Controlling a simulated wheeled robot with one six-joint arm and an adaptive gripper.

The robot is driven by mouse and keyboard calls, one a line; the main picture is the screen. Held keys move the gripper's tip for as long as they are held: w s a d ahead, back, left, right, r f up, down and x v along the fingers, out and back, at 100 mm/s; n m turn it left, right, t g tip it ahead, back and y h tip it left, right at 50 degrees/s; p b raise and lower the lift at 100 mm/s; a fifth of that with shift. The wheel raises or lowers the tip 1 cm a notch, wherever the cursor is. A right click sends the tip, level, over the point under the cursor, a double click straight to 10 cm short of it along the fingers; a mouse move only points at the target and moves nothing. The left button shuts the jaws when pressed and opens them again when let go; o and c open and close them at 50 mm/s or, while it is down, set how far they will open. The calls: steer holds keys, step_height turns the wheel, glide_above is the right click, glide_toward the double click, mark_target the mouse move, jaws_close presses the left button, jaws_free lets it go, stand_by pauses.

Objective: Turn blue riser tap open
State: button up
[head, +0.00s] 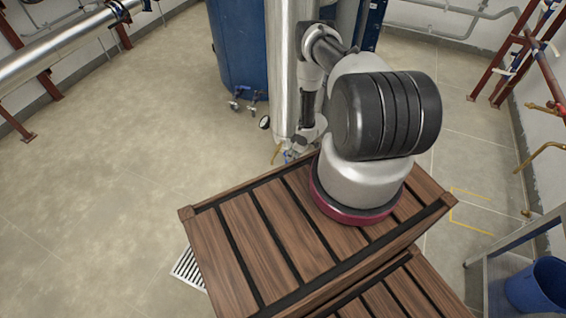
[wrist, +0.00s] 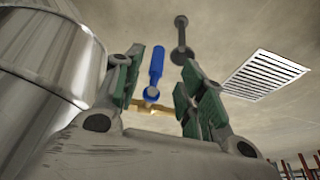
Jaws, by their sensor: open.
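The blue tap handle (wrist: 156,66) shows in the wrist view as a long blue lever on a brass body (wrist: 140,104). In the head view, a small spot of blue (head: 288,156) shows low beside the silver riser pipe (head: 281,70), mostly hidden by my gripper. My gripper (wrist: 163,74) is open, its green-padded fingers on either side of the lever in the wrist view. The lever appears between or just beyond the fingertips; I cannot tell whether they touch it. The silver pipe (wrist: 45,60) fills the left of the wrist view.
A grey rod with rounded ends (wrist: 181,38) shows beyond the right finger. A floor drain (head: 188,268) lies left of the wooden slatted platform (head: 235,245). A blue tank (head: 237,45) with small valves stands behind the riser. The floor at left is clear.

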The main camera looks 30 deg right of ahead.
steer(key=x, duration=0.5)
steer(key=w+x, duration=0.1)
steer(key=x, duration=0.2)
steer(key=shift+s+a+r, duration=0.1)
steer(key=shift+a+r, duration=0.1)
steer(key=shift+r, duration=0.05)
jaws_close()
